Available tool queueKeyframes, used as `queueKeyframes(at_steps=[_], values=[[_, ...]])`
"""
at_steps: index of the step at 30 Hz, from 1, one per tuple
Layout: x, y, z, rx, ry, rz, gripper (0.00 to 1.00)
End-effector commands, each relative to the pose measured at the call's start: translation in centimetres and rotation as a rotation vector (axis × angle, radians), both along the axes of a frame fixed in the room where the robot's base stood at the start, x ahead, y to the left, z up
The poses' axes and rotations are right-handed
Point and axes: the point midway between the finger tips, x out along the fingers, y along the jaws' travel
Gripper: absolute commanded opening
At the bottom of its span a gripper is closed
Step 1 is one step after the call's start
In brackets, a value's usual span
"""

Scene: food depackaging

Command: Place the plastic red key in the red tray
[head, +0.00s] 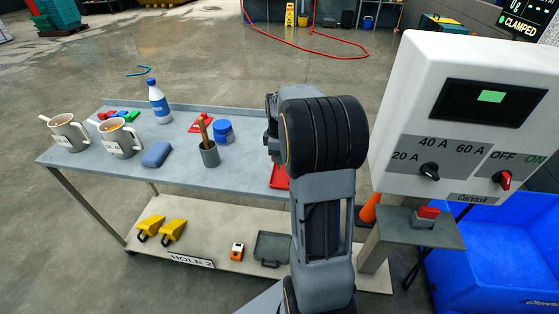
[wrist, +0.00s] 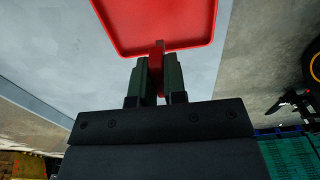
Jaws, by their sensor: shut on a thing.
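The red tray (wrist: 155,25) lies on the grey table top at the top of the wrist view. In the head view only a strip of the red tray (head: 279,178) shows beside my arm. My gripper (wrist: 158,68) is shut on the plastic red key (wrist: 158,50), a narrow red piece between the two dark fingers. The key's tip overlaps the tray's near rim in the wrist view; I cannot tell whether they touch. In the head view my arm hides the gripper and the key.
A control box (head: 465,110) stands close on the right, above a blue bin (head: 500,260).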

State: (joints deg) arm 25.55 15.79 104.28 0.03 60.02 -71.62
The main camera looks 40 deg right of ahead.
Motion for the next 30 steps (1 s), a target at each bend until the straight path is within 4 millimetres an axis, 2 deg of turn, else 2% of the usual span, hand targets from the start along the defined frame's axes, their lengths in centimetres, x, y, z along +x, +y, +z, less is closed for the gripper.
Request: queueKeyframes(at_steps=[3, 6, 19, 20, 21, 27, 30], values=[[-0.1, 0.1, -1.5, 0.001, 0.003, 0.001, 0.0], [0.0, 0.1, -2.0, 0.0, 0.0, 0.001, 0.0], [0.0, 0.1, -2.5, 0.0, 0.0, 0.001, 0.0], [0.0, 0.1, -2.5, 0.0, 0.0, 0.001, 0.14], [0.0, 0.1, -2.4, 0.0, 0.0, 0.001, 0.18], [0.0, 0.1, -2.4, 0.0, 0.0, 0.001, 0.37], [0.0, 0.1, -2.4, 0.0, 0.0, 0.001, 0.38]])
